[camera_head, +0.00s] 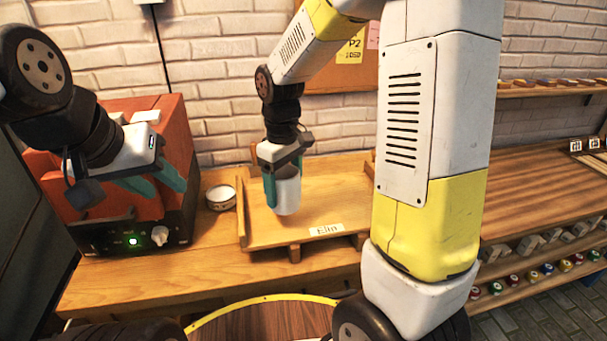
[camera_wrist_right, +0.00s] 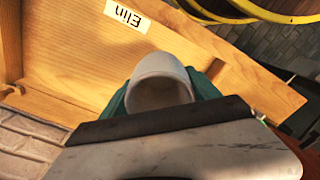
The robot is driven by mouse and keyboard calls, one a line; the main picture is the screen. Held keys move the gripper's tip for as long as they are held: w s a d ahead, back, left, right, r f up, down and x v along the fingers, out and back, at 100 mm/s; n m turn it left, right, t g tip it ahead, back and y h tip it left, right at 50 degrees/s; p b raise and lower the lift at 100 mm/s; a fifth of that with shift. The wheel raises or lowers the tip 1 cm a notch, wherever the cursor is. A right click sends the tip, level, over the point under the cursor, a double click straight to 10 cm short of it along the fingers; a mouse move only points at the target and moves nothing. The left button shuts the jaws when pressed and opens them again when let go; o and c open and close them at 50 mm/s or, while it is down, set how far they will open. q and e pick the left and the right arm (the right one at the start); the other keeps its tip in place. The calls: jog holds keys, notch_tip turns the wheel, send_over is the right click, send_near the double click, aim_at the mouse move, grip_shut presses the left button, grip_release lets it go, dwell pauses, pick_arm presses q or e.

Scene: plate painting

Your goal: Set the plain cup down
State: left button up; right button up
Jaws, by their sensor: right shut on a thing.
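The plain white cup (camera_head: 288,196) is held upright between the teal fingers of my right gripper (camera_head: 284,188), over the wooden tray (camera_head: 338,205) with the "Elin" label (camera_head: 326,229). Its base looks a little above the tray floor, but the exact gap is hard to tell. In the right wrist view the cup (camera_wrist_right: 160,84) shows its open mouth, with the right gripper's fingers on both sides and the tray (camera_wrist_right: 75,60) beyond. My left gripper (camera_head: 158,184) is open and empty in front of the orange machine.
The orange machine (camera_head: 165,115) with a lit green button stands left of the tray. A small round tin (camera_head: 221,196) sits between them. The tray floor around the cup looks clear. Shelves with small coloured items (camera_head: 548,269) are at the right. My right arm hides part of the bench.

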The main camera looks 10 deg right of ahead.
jog(key=w+d, duration=0.5)
jog(key=w, duration=0.1)
jog(key=w+d+f, duration=0.1)
jog(key=w+d, duration=0.2)
jog(key=shift+w+d+f, duration=0.1)
jog(key=shift+w+d, duration=0.05)
jog(key=shift+d, duration=0.2)
jog(key=f, duration=0.2)
jog(key=shift+w+d+f, duration=0.3)
jog(key=shift+d, duration=0.05)
jog(key=shift+f, duration=0.3)
jog(key=shift+f, duration=0.15)
jog(key=o, duration=1.7)
jog(key=shift+c, duration=0.2)
